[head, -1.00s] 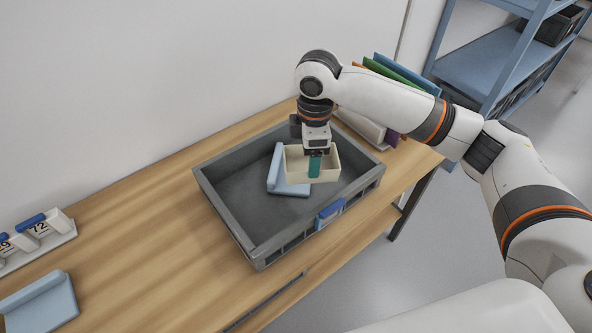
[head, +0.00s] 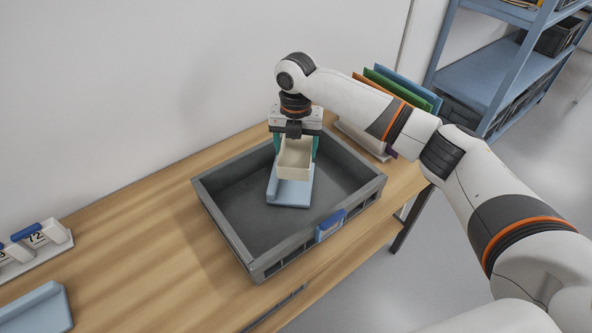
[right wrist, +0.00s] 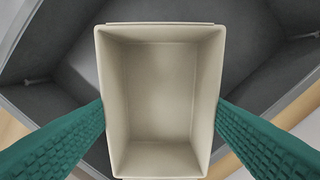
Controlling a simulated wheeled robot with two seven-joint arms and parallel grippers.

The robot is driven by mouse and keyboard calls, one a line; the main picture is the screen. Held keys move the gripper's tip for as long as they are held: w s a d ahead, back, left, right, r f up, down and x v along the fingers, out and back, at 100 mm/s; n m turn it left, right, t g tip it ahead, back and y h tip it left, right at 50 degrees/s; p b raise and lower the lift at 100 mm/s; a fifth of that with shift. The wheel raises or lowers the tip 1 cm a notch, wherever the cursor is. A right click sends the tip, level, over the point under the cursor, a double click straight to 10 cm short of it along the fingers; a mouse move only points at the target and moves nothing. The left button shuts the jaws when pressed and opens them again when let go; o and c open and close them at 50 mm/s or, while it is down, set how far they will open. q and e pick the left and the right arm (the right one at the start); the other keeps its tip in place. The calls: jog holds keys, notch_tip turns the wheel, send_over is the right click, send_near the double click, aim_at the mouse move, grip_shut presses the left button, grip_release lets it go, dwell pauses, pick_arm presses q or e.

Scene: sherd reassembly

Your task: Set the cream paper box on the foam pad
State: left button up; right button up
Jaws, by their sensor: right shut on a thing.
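The cream paper box (head: 295,158) is an open-topped box held over the grey crate in the head view. My right gripper (head: 296,146) is shut on it, with a teal finger on either side. In the right wrist view I look down into the empty box (right wrist: 160,95), between both teal fingers. A light blue pad with a raised edge (head: 289,193), seemingly the foam pad, lies in the crate. The box overlaps its far part in the picture; I cannot tell whether they touch. My left gripper is not in view.
The grey crate (head: 232,236) with a blue front label stands on the wooden table (head: 150,210). Upright coloured folders (head: 398,88) stand behind it at right. Numbered blue-and-white pieces (head: 40,234) and another light blue piece (head: 38,308) lie at left. The table between is clear.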

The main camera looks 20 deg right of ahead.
aim_at(296, 162)
notch_tip(296, 162, down, 7)
jog(key=shift+r, duration=0.15)
dwell(0.4)
jog(key=shift+f, duration=0.2)
jog(key=o, duration=1)
jog(key=shift+o, duration=0.2)
jog(key=shift+r, duration=0.15)
notch_tip(296, 162, up, 12)
